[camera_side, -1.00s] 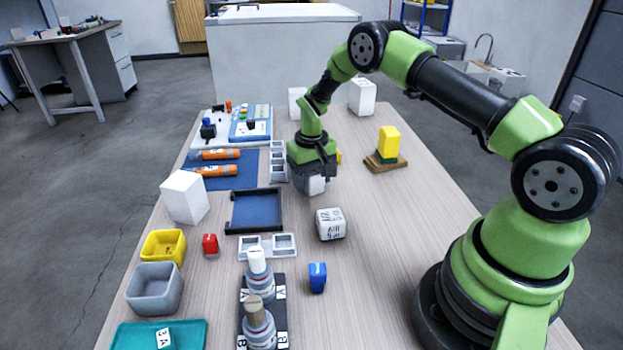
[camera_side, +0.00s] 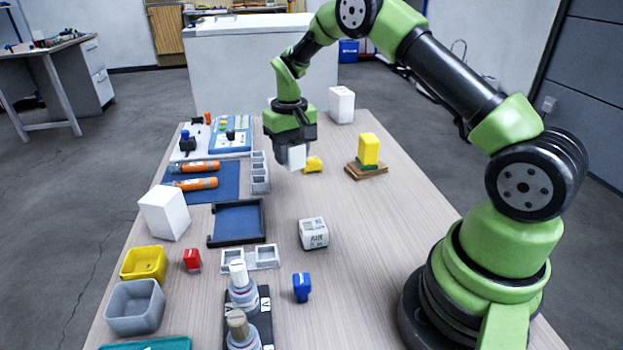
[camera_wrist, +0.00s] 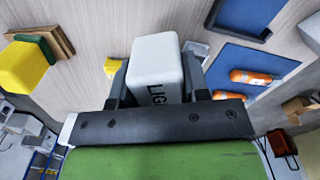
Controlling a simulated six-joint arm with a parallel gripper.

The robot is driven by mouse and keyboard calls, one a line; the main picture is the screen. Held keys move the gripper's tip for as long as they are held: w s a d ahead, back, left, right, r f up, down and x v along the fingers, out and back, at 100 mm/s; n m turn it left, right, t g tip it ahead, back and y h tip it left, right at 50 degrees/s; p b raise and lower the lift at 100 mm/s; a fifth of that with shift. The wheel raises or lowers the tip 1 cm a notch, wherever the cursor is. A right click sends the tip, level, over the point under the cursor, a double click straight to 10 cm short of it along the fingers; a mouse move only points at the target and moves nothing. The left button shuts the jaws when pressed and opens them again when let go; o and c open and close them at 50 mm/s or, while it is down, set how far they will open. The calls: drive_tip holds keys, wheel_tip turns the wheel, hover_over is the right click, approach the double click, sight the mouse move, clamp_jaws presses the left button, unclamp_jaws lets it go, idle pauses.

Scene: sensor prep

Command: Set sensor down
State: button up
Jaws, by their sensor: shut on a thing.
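The sensor I hold is a white block (camera_side: 296,157) with rounded edges. In the wrist view the white block (camera_wrist: 160,62) shows dark lettering beginning "LIG"; the rest of the word is hidden by my gripper. My gripper (camera_side: 291,142) points down and is shut on it, with one finger on each side. The block hangs above the far part of the table, right of a narrow grey compartment tray (camera_side: 260,172) and beside a small yellow block (camera_side: 313,164). Its lower end appears clear of the table.
A yellow block on a wooden base (camera_side: 366,172) stands to the right. A dark-framed blue tray (camera_side: 238,222), a white lettered cube (camera_side: 313,233), a two-compartment tray (camera_side: 250,258) and a white box (camera_side: 164,213) lie nearer. Bare table (camera_side: 375,215) lies right of the cube.

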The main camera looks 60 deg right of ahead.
drive_tip(key=shift+r, duration=0.35)
drive_tip(key=shift+s+d+r, duration=0.1)
drive_tip(key=shift+s, duration=0.05)
drive_tip(key=s+d+m, duration=0.2)
drive_tip(key=s+d, duration=0.4)
drive_tip(key=s, duration=0.5)
drive_tip(key=m, duration=0.3)
approach(396, 223)
wheel_tip(396, 223, down, 6)
drive_tip(key=shift+f, duration=0.15)
drive_tip(key=shift+s+f, duration=0.1)
drive_tip(key=shift+f, duration=0.05)
drive_tip(key=o, duration=1)
